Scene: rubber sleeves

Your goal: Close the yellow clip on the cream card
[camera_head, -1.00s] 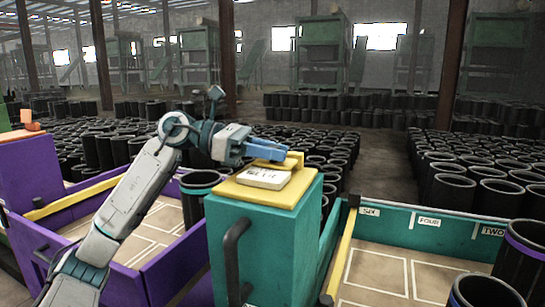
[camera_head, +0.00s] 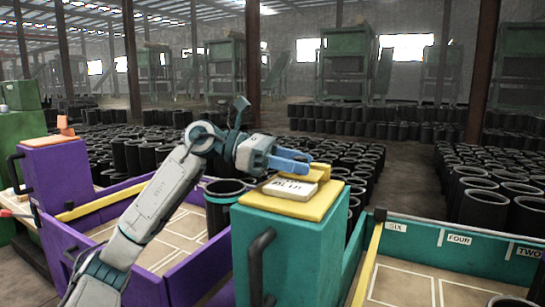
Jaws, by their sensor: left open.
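The cream card (camera_head: 290,188) lies on the yellow top plate (camera_head: 318,208) of a teal post, with dark lettering on its front edge. The yellow clip (camera_head: 321,173) shows at the card's far right side, partly behind my gripper. I cannot tell whether the clip is open or closed. My left gripper (camera_head: 296,163), with blue fingers, is open. It reaches in from the left just above the card's far edge, close to the clip. I cannot tell whether it touches the clip. My right gripper is not in view.
The teal post (camera_head: 305,255) has a black handle (camera_head: 258,265). A teal-walled bin (camera_head: 460,242) lies right. Several black sleeves fill the floor behind.

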